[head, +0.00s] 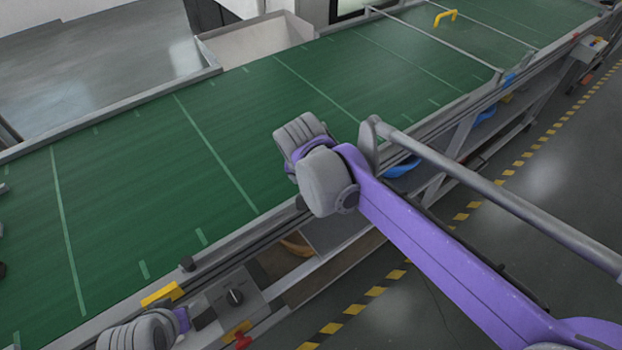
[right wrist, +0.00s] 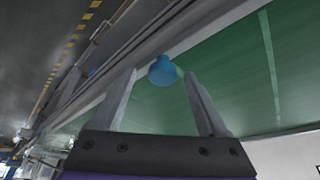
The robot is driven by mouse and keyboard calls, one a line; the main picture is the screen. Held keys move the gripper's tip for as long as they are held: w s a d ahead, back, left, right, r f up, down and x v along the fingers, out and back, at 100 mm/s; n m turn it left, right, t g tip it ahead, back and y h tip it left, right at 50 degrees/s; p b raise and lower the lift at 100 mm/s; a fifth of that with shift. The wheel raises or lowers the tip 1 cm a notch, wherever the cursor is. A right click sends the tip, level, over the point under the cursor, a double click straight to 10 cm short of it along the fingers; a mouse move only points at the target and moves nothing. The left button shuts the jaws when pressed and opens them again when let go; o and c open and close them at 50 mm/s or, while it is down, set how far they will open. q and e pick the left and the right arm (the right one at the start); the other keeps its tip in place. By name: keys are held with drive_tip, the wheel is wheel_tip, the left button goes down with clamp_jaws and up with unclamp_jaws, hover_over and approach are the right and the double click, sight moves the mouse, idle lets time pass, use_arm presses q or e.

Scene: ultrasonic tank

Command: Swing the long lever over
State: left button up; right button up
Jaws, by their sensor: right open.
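A long grey bar (head: 490,188) slants across the head view from a rounded upright end piece to the right edge; it looks like the long lever. My right arm, purple and grey, passes under this bar and reaches over the near edge of the belt. Its fingers are hidden in the head view. In the right wrist view my right gripper (right wrist: 162,85) is open with nothing held. A blue knob (right wrist: 162,71) shows between and beyond the fingertips; I cannot tell whether it joins the bar. My left gripper is out of sight; only a grey arm part shows bottom left.
A green conveyor belt (head: 130,155) runs across the view. Thin rails (head: 435,38) and a yellow handle (head: 445,17) are at its far right. A control box (head: 232,298) sits on the near edge. A blue object (head: 402,167) lies below the frame. The floor aisle is clear.

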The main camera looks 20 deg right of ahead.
drive_tip(key=v, duration=1)
drive_tip(key=shift+s, duration=0.2)
